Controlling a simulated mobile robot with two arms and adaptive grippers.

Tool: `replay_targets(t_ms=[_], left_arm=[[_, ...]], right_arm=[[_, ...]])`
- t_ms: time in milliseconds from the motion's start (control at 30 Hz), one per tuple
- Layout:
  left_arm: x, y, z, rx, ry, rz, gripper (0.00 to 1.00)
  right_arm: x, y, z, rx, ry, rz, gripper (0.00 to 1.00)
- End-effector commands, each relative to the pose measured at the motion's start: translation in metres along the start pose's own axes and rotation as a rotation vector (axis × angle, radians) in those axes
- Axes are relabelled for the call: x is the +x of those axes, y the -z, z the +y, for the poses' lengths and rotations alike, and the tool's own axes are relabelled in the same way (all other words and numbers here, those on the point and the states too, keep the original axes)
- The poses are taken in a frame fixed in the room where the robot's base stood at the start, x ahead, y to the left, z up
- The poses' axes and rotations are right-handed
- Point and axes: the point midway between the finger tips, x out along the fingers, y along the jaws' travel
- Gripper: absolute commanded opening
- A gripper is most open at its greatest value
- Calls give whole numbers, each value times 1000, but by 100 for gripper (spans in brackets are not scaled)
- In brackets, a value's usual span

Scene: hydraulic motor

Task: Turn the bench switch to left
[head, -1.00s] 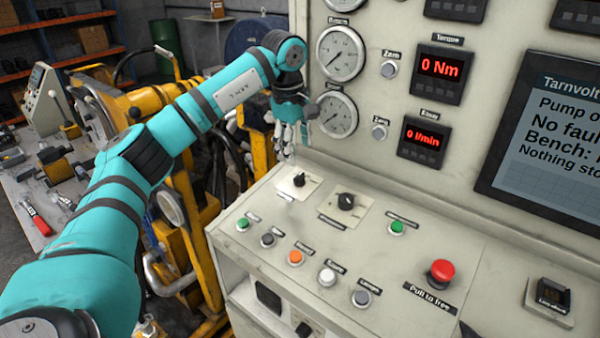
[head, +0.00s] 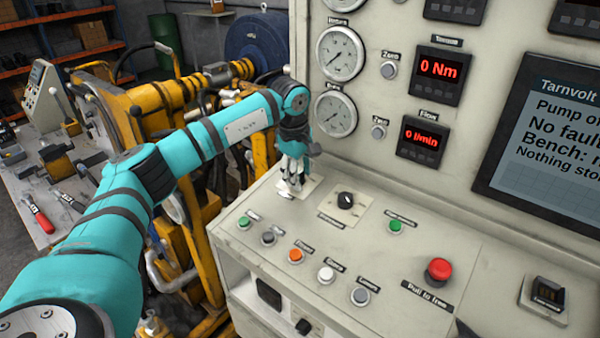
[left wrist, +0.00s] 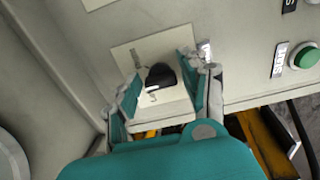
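A black rotary switch (left wrist: 160,76) sits on a pale square plate (left wrist: 124,54) in the left wrist view. My left gripper (left wrist: 160,80) points down at it, with one teal-padded finger on each side of the knob. The fingers are apart and I see a gap on the left of the knob; on the right the finger is close, and I cannot tell if it touches. In the head view my left gripper (head: 291,184) covers this knob, and only part of its plate (head: 311,186) shows. The label by the switch is not readable. My right gripper is not in view.
A second black rotary knob (head: 345,200) is on a plate just to the right. Several push buttons, such as an orange one (head: 295,256), and a red stop button (head: 438,270) stand on the panel. The upright panel with gauges (head: 336,113) rises close behind my left gripper.

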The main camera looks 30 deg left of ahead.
Motion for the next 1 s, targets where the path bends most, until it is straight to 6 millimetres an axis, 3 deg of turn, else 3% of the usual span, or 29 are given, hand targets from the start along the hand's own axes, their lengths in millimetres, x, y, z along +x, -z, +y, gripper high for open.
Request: replay_targets(t_ms=[33,300,667,1000], left_arm=[[0,0,0,0,0,0,35],[0,0,0,0,0,0,3],[0,0,1,-72,0,0,3],[-1,0,2,-328,0,0,3]], right_arm=[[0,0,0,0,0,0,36],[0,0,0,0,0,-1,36],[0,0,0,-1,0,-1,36],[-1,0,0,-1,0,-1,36]])
